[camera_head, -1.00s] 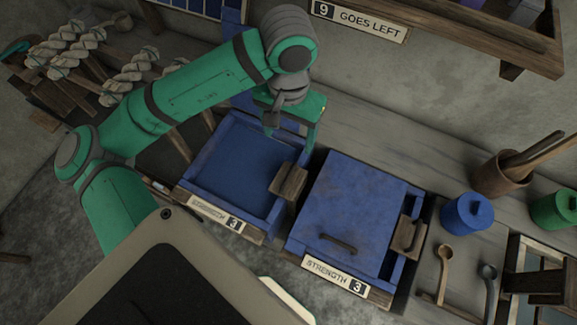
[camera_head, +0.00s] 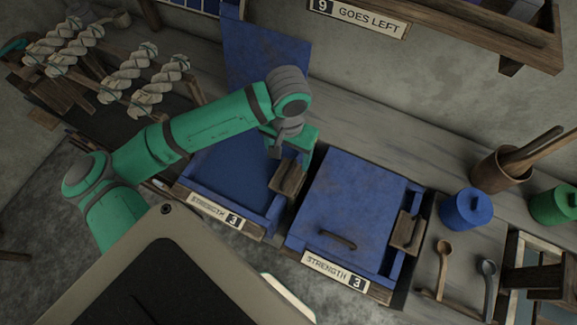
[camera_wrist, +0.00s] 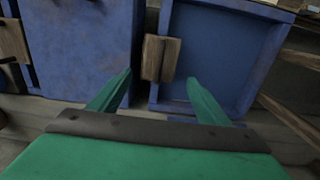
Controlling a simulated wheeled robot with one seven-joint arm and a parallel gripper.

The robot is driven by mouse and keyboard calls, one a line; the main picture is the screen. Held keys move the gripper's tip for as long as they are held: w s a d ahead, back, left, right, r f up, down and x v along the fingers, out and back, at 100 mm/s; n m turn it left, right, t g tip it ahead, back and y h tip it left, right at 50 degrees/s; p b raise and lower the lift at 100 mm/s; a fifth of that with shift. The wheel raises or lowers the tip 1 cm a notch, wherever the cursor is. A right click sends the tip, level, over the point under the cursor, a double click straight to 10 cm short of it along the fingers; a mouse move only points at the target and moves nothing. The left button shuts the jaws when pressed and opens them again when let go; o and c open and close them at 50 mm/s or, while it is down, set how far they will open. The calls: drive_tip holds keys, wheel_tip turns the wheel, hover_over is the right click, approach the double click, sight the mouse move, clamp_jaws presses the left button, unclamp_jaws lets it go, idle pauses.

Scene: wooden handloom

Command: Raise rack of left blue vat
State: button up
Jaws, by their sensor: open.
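The left blue vat (camera_head: 272,215) stands open, with its blue lid (camera_head: 262,50) tilted up behind it and a blue surface inside. Its wooden rack block (camera_head: 287,180) sits at the vat's right wall. My gripper (camera_head: 288,158) is open just above and behind this block, and the arm hides part of the vat. In the wrist view the block (camera_wrist: 161,58) lies in the gap between my spread fingertips (camera_wrist: 160,76), slightly beyond them. I cannot tell whether they touch it.
The right blue vat (camera_head: 350,195) is closed, with a lid handle (camera_head: 337,240) and its own wooden block (camera_head: 407,232) at right. Blue jar (camera_head: 466,210), green jar (camera_head: 554,207) and spoons (camera_head: 443,270) lie further right. A shelf (camera_head: 470,35) overhangs the back.

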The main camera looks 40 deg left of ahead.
sight(289, 170)
wheel_tip(289, 170, down, 10)
drive_tip(key=shift+f, duration=0.25)
idle(0.4)
drive_tip(key=shift+f, duration=0.1)
drive_tip(key=shift+w+f, duration=0.1)
drive_tip(key=shift+f, duration=0.15)
clamp_jaws()
drive_tip(key=shift+d+r, duration=0.15)
drive_tip(key=shift+r, duration=4.05)
wheel_tip(289, 170, up, 10)
